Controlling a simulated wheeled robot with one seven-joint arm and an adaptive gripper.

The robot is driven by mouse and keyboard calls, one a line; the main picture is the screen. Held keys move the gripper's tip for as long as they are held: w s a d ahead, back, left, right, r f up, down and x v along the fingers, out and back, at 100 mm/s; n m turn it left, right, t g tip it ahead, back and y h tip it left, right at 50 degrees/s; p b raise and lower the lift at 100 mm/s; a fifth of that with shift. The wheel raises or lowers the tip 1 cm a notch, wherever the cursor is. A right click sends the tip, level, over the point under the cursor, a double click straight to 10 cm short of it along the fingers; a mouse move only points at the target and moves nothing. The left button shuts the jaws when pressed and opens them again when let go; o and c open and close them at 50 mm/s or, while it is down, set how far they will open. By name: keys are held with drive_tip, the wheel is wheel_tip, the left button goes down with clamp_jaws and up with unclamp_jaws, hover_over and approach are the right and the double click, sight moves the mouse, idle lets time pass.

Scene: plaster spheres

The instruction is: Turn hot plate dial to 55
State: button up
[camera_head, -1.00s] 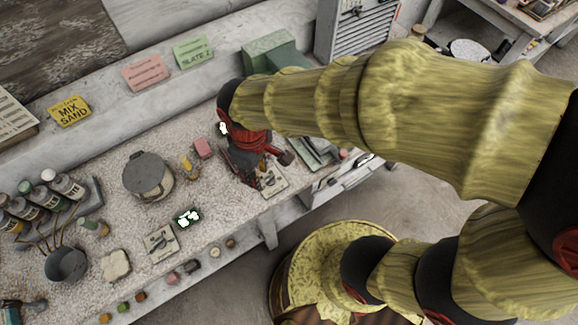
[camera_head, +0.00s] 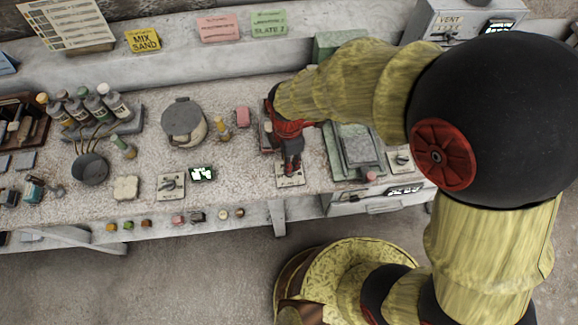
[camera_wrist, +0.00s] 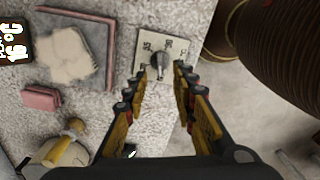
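The dial (camera_wrist: 160,60) is a dark grey knob on a pale square plate (camera_wrist: 144,40) with small numbers, which are too blurred to read surely. In the wrist view it sits between the tips of my gripper (camera_wrist: 160,74), whose two fingers are spread, one on each side. I cannot tell whether they touch the knob. In the head view my gripper (camera_head: 291,162) points down over the pale dial plate (camera_head: 290,182) at the bench's front edge and hides the knob. A grey hot plate (camera_wrist: 108,45) bearing a pale patch lies left of the dial in the wrist view.
A lit display (camera_wrist: 14,45) is at the wrist view's left edge. Another dial plate (camera_head: 171,186) lies farther left, and a third (camera_head: 399,160) to the right.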

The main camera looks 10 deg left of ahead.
wheel_tip(320, 180, down, 5)
drive_tip(key=shift+f+b, duration=0.1)
drive_tip(key=shift+b, duration=0.4)
drive_tip(key=c, duration=0.4)
clamp_jaws()
